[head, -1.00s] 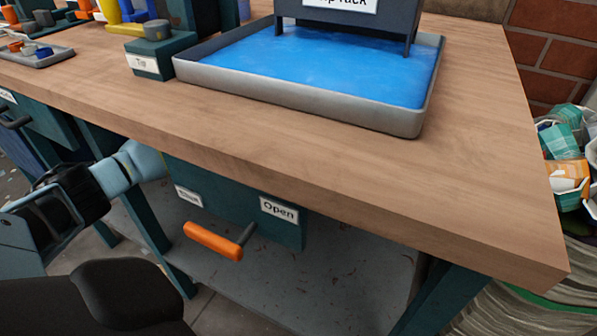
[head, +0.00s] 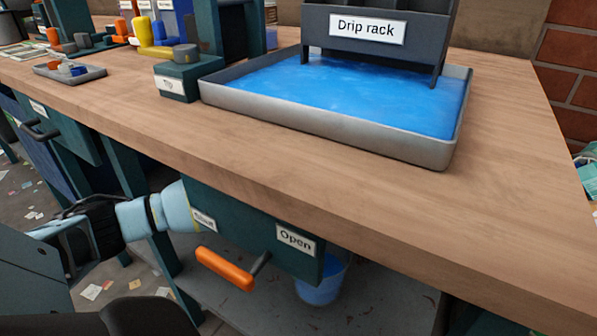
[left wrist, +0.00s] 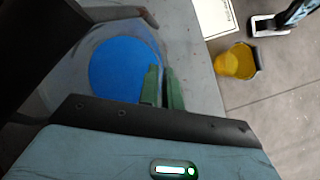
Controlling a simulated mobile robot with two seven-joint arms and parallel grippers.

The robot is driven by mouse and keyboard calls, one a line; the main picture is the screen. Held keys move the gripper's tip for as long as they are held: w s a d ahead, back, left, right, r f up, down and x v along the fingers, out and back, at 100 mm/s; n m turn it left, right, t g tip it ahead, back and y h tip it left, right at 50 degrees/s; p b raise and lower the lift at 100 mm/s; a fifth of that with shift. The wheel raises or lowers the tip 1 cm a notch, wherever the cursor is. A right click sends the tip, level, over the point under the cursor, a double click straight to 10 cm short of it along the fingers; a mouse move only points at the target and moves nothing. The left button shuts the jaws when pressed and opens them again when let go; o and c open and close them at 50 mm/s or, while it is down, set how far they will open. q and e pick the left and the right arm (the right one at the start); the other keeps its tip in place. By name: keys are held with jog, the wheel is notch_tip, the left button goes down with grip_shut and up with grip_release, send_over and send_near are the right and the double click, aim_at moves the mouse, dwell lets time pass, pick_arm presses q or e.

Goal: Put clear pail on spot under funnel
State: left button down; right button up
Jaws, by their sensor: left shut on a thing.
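The clear pail (head: 322,285) holds blue liquid and shows below the bench top, partly behind the teal box marked Open (head: 300,249). In the left wrist view the pail (left wrist: 125,70) is seen from above, its blue contents nearly filling the round outline. My left gripper (left wrist: 160,88) has its green fingers shut on the pail's rim at the right side of that view. In the head view this gripper is hidden behind the teal box. I cannot make out the funnel or the spot under it. My right gripper is not in view.
An orange lever handle (head: 224,269) sticks out from the teal box. A grey shelf (head: 375,312) lies below the bench top (head: 300,160). On top stands a tray of blue liquid (head: 340,138) with a drip rack (head: 375,30). A yellow pail (left wrist: 238,63) stands on the floor.

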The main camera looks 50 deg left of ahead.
aim_at(298, 283)
pick_arm(q)
jog(key=shift+d, duration=0.35)
notch_tip(298, 283, down, 4)
jog(key=b, duration=0.3)
jog(key=shift+r, duration=0.15)
jog(key=shift+d+r, duration=0.1)
jog(key=c, duration=1.6)
grip_release()
jog(key=p+v, duration=0.5)
jog(key=v, duration=0.7)
